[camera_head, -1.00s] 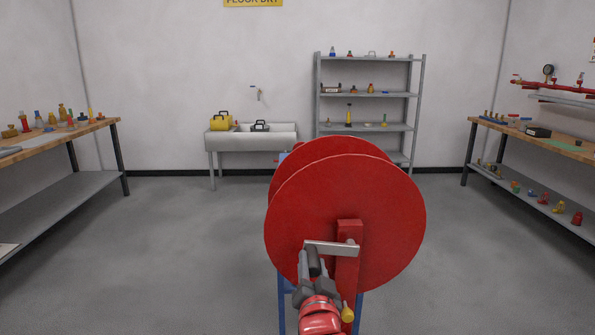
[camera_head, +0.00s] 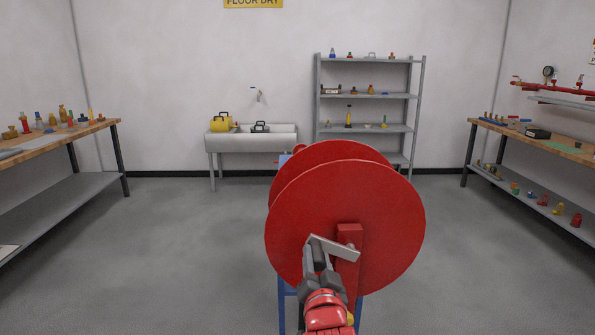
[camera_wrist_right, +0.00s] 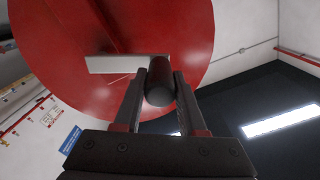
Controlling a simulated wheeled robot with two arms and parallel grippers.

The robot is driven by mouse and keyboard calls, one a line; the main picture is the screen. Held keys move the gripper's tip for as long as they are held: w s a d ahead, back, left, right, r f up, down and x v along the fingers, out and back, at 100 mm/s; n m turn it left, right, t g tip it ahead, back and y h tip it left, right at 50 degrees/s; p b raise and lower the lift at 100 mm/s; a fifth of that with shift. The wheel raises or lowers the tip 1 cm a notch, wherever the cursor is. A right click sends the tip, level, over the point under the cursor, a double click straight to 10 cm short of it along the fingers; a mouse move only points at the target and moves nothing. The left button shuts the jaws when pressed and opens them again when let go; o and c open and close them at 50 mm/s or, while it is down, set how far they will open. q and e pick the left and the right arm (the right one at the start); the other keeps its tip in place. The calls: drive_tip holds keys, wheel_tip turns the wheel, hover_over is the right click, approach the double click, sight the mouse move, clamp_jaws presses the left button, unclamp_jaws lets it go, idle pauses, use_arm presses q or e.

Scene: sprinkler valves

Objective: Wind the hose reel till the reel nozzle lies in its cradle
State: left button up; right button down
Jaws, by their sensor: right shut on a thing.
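The hose reel (camera_head: 380,225) stands straight ahead, with two large red discs on a blue frame (camera_head: 288,305). Its grey crank arm (camera_head: 338,249) slants from the hub down-right to up-left. My right gripper (camera_head: 316,258) is shut on the dark crank handle at the arm's left end. In the right wrist view the two fingers (camera_wrist_right: 160,95) close around the dark cylindrical handle (camera_wrist_right: 160,82), and the crank arm (camera_wrist_right: 115,64) runs left from it across the red disc. A yellow piece (camera_head: 350,319) shows low beside my right wrist, mostly hidden. The nozzle and its cradle cannot be made out. My left gripper is out of view.
A sink (camera_head: 250,143) and a grey shelf rack (camera_head: 366,128) stand at the back wall. Workbenches line the left (camera_head: 60,138) and right (camera_head: 545,142) sides. The floor (camera_head: 190,250) between them and the reel is clear.

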drive_tip(key=shift+d+r, duration=0.55)
drive_tip(key=shift+r, duration=0.05)
drive_tip(key=shift+d+r+p, duration=0.7)
drive_tip(key=shift+r, duration=0.05)
drive_tip(key=shift+d+r, duration=0.1)
drive_tip(key=shift+d+r+p, duration=0.45)
drive_tip(key=shift+d+r, duration=0.05)
drive_tip(key=shift+d, duration=0.3)
